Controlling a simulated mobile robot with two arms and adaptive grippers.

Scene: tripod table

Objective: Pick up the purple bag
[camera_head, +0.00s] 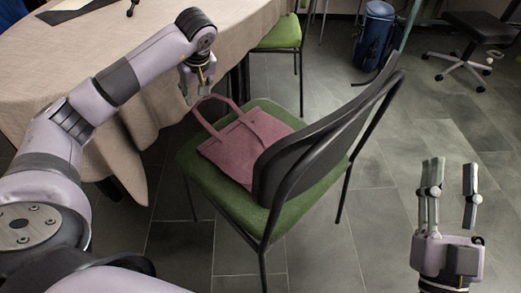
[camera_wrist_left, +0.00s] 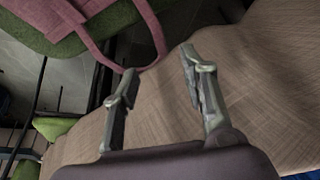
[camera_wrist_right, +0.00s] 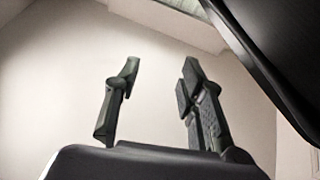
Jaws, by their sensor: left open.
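The purple bag (camera_head: 247,145), a pinkish-purple tote with loop handles, lies on the green seat of a chair (camera_head: 225,206), partly hidden by the black backrest. My left gripper (camera_head: 197,97) is open and empty, just above the bag's raised handle near the table edge. In the left wrist view, the bag's handle (camera_wrist_left: 92,42) loops ahead of the open left fingers (camera_wrist_left: 155,78), with the handle's end near the fingertips. I cannot tell whether they touch. My right gripper (camera_head: 450,180) is open and empty at the lower right, away from the chair; its fingers (camera_wrist_right: 158,75) also show in the right wrist view.
A table with a beige cloth (camera_head: 60,95) fills the left side. Another green chair (camera_head: 280,35) stands behind it. A blue cylindrical container (camera_head: 375,35) and a black wheeled stool (camera_head: 480,28) stand at the back right. The grey tiled floor is clear at right.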

